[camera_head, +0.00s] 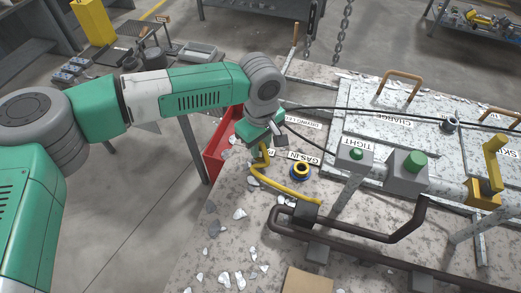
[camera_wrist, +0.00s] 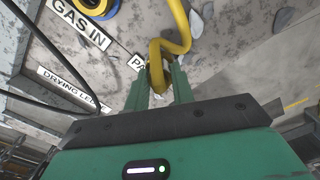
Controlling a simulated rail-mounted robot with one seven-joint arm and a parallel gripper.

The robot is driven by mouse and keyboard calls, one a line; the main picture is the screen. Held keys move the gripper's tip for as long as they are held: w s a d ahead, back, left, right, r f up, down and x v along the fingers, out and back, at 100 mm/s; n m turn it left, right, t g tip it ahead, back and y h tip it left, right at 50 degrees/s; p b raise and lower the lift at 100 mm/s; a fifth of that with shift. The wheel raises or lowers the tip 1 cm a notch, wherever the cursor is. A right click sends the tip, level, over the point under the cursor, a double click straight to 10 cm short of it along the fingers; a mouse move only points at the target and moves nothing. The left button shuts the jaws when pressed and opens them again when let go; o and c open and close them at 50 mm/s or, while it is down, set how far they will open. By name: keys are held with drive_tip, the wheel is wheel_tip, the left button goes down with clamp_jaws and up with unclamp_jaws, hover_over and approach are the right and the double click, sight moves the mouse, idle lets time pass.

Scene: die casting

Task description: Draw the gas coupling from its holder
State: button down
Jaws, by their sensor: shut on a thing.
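My gripper (camera_head: 263,147) is at the left part of the speckled bench top, its fingers pointing down. In the wrist view its two green fingers (camera_wrist: 159,82) are shut on the yellow gas coupling (camera_wrist: 157,68) at the end of a bent yellow hose (camera_wrist: 179,22). In the head view the hose (camera_head: 258,177) runs from my gripper down and right to a dark block. The holder is hidden beneath my gripper and the coupling, so I cannot tell whether the coupling sits in it. A label starting "PA" (camera_wrist: 137,62) is partly covered by the fingers.
A blue and yellow ring port (camera_head: 301,172) stands by the "GAS IN" label (camera_head: 303,157). Black cables (camera_head: 340,108) cross behind my gripper. Dark pipes (camera_head: 350,231) and a green-button box (camera_head: 408,170) lie right. A red bin (camera_head: 216,148) stands left; pale fragments litter the bench.

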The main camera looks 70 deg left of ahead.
drive_tip(key=shift+r+p, duration=0.4)
drive_tip(key=shift+r, duration=0.35)
drive_tip(key=shift+r+p, duration=0.75)
drive_tip(key=shift+r, duration=0.55)
